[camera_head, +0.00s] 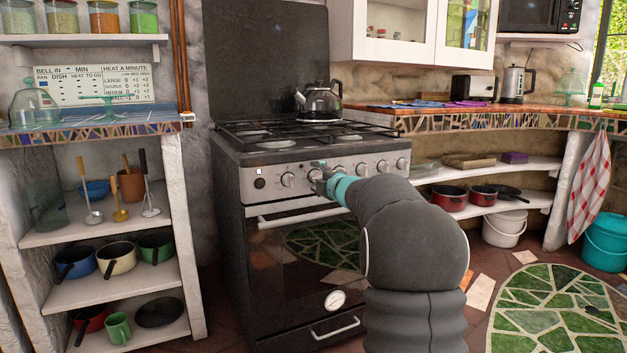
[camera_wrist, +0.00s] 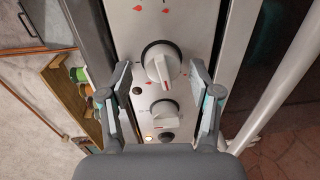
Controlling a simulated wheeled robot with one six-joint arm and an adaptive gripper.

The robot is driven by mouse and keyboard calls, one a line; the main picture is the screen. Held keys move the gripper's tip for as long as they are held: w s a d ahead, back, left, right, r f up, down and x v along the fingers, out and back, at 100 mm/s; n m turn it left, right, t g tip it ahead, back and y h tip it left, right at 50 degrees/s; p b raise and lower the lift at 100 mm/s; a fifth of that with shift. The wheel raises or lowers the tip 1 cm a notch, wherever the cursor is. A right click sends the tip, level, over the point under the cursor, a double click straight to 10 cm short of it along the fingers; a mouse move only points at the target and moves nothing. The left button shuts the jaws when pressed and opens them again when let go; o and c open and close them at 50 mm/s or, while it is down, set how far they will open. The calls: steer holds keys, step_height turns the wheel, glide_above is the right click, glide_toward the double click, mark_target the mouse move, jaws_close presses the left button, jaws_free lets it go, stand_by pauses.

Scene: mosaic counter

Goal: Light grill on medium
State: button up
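The black and silver stove (camera_head: 300,232) has a row of white control knobs along its front panel. My gripper (camera_head: 318,176) is in front of the left part of this panel and hides some of it. In the wrist view, my gripper (camera_wrist: 161,70) is open and empty. A white knob (camera_wrist: 162,62) lies between the fingertips in the picture, with a gap on each side. A second knob (camera_wrist: 164,114) is lower, between the fingers' rear parts. Red marks are printed on the panel. The knobs' settings are not readable, and I see no flame.
A dark kettle (camera_head: 320,102) stands on the hob. The oven door handle (camera_head: 300,216) runs below the panel, close to my gripper. Shelves with pots (camera_head: 117,257) stand at the left. A mosaic worktop (camera_head: 470,122) with red pots beneath is at the right.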

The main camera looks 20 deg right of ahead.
steer(key=shift+d, duration=0.2)
steer(key=shift+s, duration=0.1)
steer(key=s, duration=1.2)
steer(key=shift+r, duration=0.35)
steer(key=shift+w+d, duration=0.1)
steer(key=shift+c, duration=0.2)
jaws_close()
stand_by(0.4)
